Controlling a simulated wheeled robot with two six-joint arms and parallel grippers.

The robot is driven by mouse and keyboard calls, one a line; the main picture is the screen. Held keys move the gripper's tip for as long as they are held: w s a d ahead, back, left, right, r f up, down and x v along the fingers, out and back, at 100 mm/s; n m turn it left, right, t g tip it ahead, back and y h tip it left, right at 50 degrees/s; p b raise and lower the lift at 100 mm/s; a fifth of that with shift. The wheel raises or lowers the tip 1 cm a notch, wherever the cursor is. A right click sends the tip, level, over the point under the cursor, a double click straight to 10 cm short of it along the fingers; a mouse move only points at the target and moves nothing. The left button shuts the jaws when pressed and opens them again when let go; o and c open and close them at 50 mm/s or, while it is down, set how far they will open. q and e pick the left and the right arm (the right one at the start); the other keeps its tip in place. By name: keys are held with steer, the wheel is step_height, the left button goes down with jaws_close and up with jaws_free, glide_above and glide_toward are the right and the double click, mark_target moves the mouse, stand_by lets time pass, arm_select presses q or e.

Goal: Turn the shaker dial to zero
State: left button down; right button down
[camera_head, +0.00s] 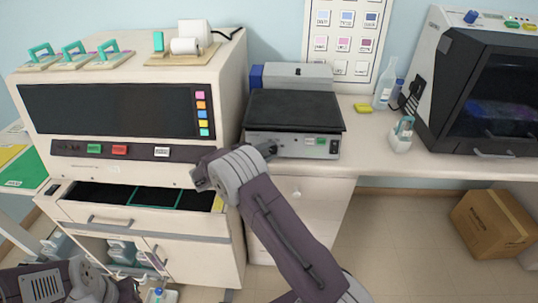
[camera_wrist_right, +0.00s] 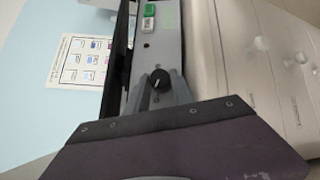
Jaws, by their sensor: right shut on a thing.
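The shaker (camera_head: 320,147) stands on the counter in the head view, with a black flat platform (camera_head: 295,110) on top. Its grey front panel also shows in the right wrist view (camera_wrist_right: 150,48). The black shaker dial (camera_wrist_right: 159,79) with a light pointer mark sits on that panel. My right gripper (camera_head: 268,150) is at the left part of the shaker front in the head view. In the right wrist view its fingers (camera_wrist_right: 159,85) are closed around the dial. My left arm shows at the bottom left of the head view; its fingertips cannot be made out.
A large staining machine (camera_head: 120,150) with an open drawer (camera_head: 140,210) stands left of the shaker. A bottle (camera_head: 384,92), a yellow sponge (camera_head: 363,108) and a dark-windowed cabinet (camera_head: 460,80) are to the right. A cardboard box (camera_head: 490,225) lies on the floor.

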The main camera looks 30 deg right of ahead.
steer(key=shift+f+n+h+b, duration=0.15)
steer(key=shift+n+h+b, duration=0.2)
steer(key=shift+n, duration=0.25)
steer(key=shift+t, duration=0.4)
steer(key=c, duration=1.1)
jaws_free()
steer(key=v, duration=0.9)
steer(key=shift+b, duration=0.35)
